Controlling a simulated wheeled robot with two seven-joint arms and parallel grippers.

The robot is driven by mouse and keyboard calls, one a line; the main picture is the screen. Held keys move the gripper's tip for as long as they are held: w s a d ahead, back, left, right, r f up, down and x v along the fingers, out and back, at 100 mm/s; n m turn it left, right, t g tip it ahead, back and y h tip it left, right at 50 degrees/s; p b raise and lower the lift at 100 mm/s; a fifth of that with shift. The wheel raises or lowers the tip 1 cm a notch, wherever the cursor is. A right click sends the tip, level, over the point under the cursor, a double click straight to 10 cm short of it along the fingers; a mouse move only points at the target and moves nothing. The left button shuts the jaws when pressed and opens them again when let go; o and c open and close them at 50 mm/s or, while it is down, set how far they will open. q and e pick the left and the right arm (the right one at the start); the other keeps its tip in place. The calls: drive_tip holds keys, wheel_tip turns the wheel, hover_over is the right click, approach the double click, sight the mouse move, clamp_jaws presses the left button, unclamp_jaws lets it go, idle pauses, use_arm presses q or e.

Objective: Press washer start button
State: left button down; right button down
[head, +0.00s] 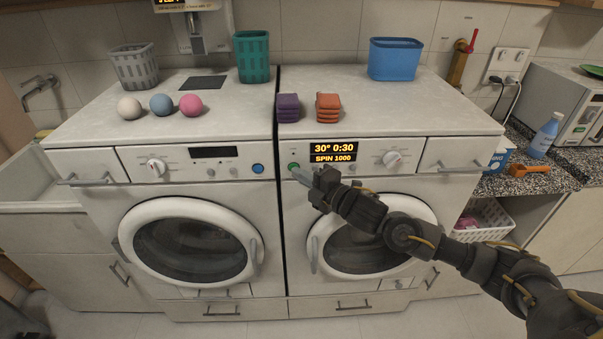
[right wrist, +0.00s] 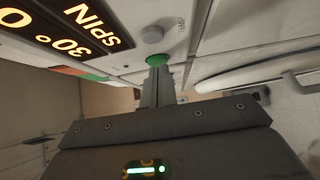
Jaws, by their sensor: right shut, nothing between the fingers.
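Two white front-loading machines stand side by side. The right machine (head: 420,150) has a lit display (head: 334,151) reading "30° 0:30 SPIN 1000" and a green button (head: 293,165) left of it. My right gripper (head: 300,173) is shut and empty, its fingertips at the green button. In the right wrist view the fingertips (right wrist: 159,76) overlap the lower edge of the green button (right wrist: 156,60); I cannot tell whether they press it. The left machine (head: 130,166) has a dark display (head: 213,152) and a blue button (head: 258,168). My left gripper is not in view.
Purple cloths (head: 288,107), orange cloths (head: 328,107), several balls, baskets and a blue bin (head: 395,58) sit on the machine tops. A counter with a bottle (head: 546,135) is at right.

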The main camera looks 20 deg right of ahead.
drive_tip(key=shift+w+d+r, duration=0.3)
drive_tip(key=shift+w+d, duration=0.05)
drive_tip(key=shift+w, duration=0.25)
drive_tip(key=s+d+b, duration=0.3)
drive_tip(key=s, duration=1)
drive_tip(key=shift+d+f, duration=0.3)
